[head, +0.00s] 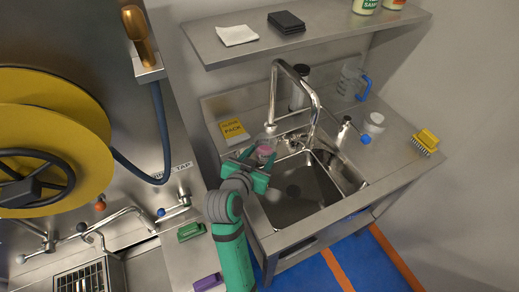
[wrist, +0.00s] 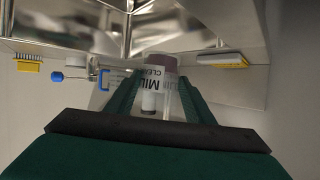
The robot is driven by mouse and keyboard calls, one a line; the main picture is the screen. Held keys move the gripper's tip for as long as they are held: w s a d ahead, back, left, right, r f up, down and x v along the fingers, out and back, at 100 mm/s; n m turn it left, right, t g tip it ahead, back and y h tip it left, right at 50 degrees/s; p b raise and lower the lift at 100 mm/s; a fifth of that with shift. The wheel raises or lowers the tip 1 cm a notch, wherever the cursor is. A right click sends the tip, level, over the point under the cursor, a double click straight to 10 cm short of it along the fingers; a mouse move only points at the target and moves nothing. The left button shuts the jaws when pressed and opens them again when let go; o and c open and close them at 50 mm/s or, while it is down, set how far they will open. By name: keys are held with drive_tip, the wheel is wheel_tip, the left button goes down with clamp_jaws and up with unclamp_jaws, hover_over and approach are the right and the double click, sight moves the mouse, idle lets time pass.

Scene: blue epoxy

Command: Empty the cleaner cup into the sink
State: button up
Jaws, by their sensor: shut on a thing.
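The cleaner cup (head: 265,151) is a small clear cup with pinkish-brown contents. In the wrist view the cup (wrist: 157,85) shows dark lettering and a brownish band at its picture-top end. My gripper (head: 257,167) is shut on the cup, with green fingers on either side. It holds the cup over the left rear rim area of the sink (head: 300,208), near the base of the faucet. The cup looks roughly upright, though its exact tilt is hard to tell. The gripper also shows in the wrist view (wrist: 155,100). The sink basin is steel and looks empty apart from its drain.
A tall faucet (head: 315,100) arches close behind the cup. A blue-handled jug (head: 350,82), a white jar (head: 374,123) and a yellow brush (head: 425,141) stand at the back and right. A shelf (head: 300,38) hangs above.

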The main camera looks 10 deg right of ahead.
drive_tip(key=shift+d+r+m+y, duration=0.3)
drive_tip(key=shift+r+m+y, duration=0.2)
drive_tip(key=shift+m, duration=0.2)
drive_tip(key=shift+s+d+f+m+y, duration=0.25)
drive_tip(key=shift+s+f+m+y, duration=0.05)
drive_tip(key=shift+f+m, duration=0.1)
drive_tip(key=shift+s+d+f+m+y, duration=0.2)
drive_tip(key=shift+f+m+y, duration=0.2)
drive_tip(key=shift+m+y, duration=0.3)
drive_tip(key=d+m+y, duration=0.1)
drive_tip(key=m, duration=0.1)
drive_tip(key=d+m+t+y, duration=0.1)
drive_tip(key=s+d+m+t+y, duration=0.1)
drive_tip(key=m, duration=0.1)
drive_tip(key=shift+d+r+m+y, duration=0.1)
drive_tip(key=shift+d+m+y, duration=0.05)
drive_tip(key=shift+m+y, duration=0.2)
